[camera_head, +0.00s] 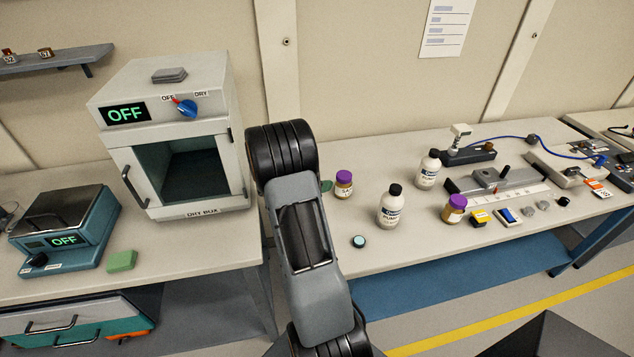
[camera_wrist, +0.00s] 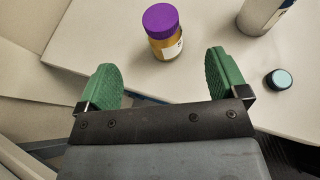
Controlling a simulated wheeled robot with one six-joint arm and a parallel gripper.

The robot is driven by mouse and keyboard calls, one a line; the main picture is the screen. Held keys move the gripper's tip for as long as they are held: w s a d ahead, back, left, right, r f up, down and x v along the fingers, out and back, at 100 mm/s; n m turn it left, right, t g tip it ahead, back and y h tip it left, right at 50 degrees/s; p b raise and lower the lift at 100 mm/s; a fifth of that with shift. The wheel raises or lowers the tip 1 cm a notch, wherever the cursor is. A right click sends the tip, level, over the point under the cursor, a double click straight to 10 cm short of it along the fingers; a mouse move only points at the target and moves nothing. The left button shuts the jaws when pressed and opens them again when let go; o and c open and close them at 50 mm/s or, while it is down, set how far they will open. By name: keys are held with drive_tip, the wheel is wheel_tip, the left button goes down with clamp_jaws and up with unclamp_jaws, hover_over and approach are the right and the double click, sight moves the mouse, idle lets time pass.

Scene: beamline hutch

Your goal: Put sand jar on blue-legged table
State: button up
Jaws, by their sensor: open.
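A jar with a purple lid and amber contents (camera_head: 343,187) stands upright on the light-topped table with blue legs (camera_head: 385,253). Its label is partly readable, starting with "SA". In the wrist view the jar (camera_wrist: 165,46) stands just beyond the gap between my green fingertips. My gripper (camera_wrist: 163,70) is open and empty, with a finger to each side of the gap and neither touching the jar. In the head view my arm hides most of the gripper; one green finger shows left of the jar. A second purple-lidded jar (camera_head: 454,209) stands further right; its label is unclear.
White bottles with dark caps (camera_head: 390,207) (camera_head: 428,170) and a small teal-topped lid (camera_head: 358,241) stand near the jar. Small blocks and instruments fill the table's right side. The dry box (camera_head: 175,140) and scale (camera_head: 66,230) stand on the left table.

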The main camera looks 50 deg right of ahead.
drive_tip(key=s+a+r+m+t+y, duration=0.2)
drive_tip(key=s+a+r+m+y, duration=0.1)
drive_tip(key=a, duration=0.9)
drive_tip(key=s+a+r+m+t+y, duration=0.2)
drive_tip(key=a+m, duration=0.5)
drive_tip(key=a, duration=0.5)
drive_tip(key=s+a+r+m+t+y, duration=0.3)
drive_tip(key=s+a+r+m+y, duration=0.2)
drive_tip(key=a, duration=0.8)
drive_tip(key=r+y, duration=0.1)
drive_tip(key=y, duration=0.2)
drive_tip(key=shift+r, duration=0.35)
